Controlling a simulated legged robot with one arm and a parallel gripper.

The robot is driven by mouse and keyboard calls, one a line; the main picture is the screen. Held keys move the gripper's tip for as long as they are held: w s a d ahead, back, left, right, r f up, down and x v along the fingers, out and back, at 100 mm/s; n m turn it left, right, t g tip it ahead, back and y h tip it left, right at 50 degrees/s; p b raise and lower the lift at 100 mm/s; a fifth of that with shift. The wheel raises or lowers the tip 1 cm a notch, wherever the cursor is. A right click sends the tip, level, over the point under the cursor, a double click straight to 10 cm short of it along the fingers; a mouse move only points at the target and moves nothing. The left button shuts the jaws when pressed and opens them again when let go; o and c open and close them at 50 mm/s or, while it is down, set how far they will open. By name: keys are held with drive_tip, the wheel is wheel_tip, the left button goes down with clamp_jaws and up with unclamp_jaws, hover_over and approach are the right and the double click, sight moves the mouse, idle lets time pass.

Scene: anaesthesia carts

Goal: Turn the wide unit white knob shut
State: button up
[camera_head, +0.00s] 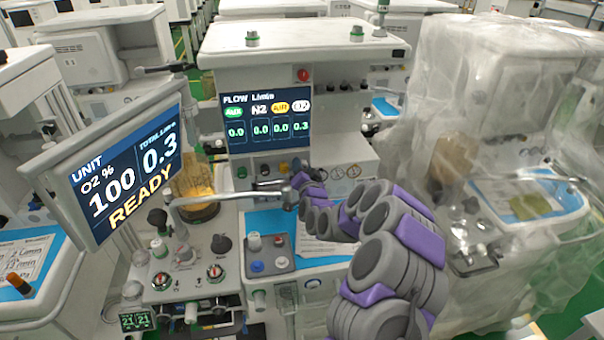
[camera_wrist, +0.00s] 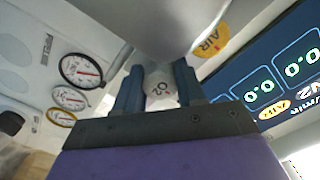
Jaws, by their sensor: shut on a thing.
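The wide unit (camera_head: 215,60) stands in the middle, with a flow screen (camera_head: 265,120) and a row of small knobs below it. The screen reads 0.3 under O2 and 0.0 in the other columns. In the wrist view, the white knob (camera_wrist: 161,88) marked O2 sits between the two dark fingers of my gripper (camera_wrist: 159,82). My gripper is shut on it. In the head view, my gripper (camera_head: 298,180) reaches the right end of the knob row, and my arm hides the white knob. A yellow AIR knob (camera_wrist: 211,40) is beside it in the wrist view.
A tilted monitor (camera_head: 125,172) at left reads O2 100, 0.3 and READY. A grey jointed bar (camera_head: 230,199) crosses in front of the unit, close to my gripper. Round gauges (camera_wrist: 81,70) lie beside the knob. A plastic-covered cart (camera_head: 500,100) stands at right.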

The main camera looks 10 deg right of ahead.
drive_tip(key=shift+m+b, duration=0.35)
drive_tip(key=shift+m, duration=0.15)
drive_tip(key=o, duration=0.8)
drive_tip(key=shift+c, duration=0.2)
drive_tip(key=s+p, duration=1.5)
drive_tip(key=s, duration=0.2)
drive_tip(key=shift+s+a+p, duration=0.15)
drive_tip(key=shift+a+p, duration=0.25)
drive_tip(key=shift+f, duration=0.1)
